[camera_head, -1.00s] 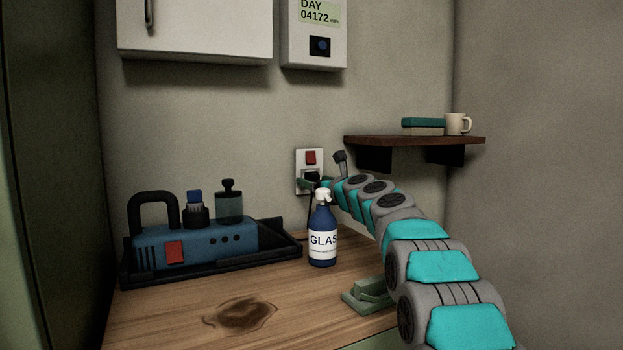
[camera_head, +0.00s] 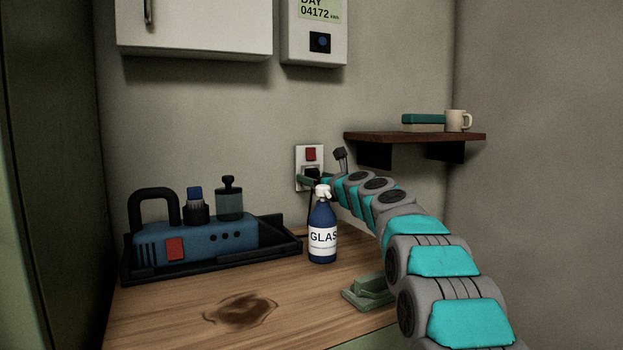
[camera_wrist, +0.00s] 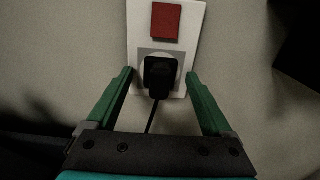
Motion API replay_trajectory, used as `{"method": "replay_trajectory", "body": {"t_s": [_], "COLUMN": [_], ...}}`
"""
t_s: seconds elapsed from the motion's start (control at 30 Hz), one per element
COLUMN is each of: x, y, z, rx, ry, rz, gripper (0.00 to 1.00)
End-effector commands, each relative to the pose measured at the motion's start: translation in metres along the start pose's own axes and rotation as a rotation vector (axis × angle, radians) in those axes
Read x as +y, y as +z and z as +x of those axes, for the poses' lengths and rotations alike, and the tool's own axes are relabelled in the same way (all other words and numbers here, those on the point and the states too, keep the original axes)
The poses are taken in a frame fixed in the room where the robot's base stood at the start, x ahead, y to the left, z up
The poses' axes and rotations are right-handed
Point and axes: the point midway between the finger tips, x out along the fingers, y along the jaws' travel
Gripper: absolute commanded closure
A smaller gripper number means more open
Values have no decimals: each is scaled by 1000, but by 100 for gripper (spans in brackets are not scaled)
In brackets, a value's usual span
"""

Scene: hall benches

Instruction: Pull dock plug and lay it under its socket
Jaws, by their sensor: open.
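The black dock plug (camera_wrist: 160,76) sits in the white wall socket (camera_wrist: 137,25), below a red switch (camera_wrist: 165,21), with its cord hanging down. In the head view the socket plate (camera_head: 300,156) is on the back wall above the bench, and the plug (camera_head: 311,171) is partly hidden by my gripper. My gripper (camera_wrist: 160,84) is open, with one green finger on each side of the plug. Gaps show between the fingers and the plug in the wrist view. In the head view the gripper (camera_head: 312,180) is in front of the socket.
A blue spray bottle (camera_head: 322,235) stands on the wooden bench (camera_head: 170,318) just below my gripper. A blue device (camera_head: 190,243) sits in a black tray (camera_head: 285,251) at left. A shelf (camera_head: 415,138) with a mug (camera_head: 458,121) is at right. A green block (camera_head: 370,292) lies near the front edge.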

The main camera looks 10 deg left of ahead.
Motion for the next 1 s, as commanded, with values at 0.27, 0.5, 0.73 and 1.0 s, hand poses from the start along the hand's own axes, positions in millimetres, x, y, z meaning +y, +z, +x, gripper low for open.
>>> {"method": "replay_trajectory", "body": {"t_s": [0.27,0.5,0.73,1.0], "x": [1,0,0,0], "y": [1,0,0,0], "z": [0,0,0,0], "rx": [0,0,0,0], "ry": [1,0,0,0], "rz": [0,0,0,0], "gripper": [15,15,36,67]}}
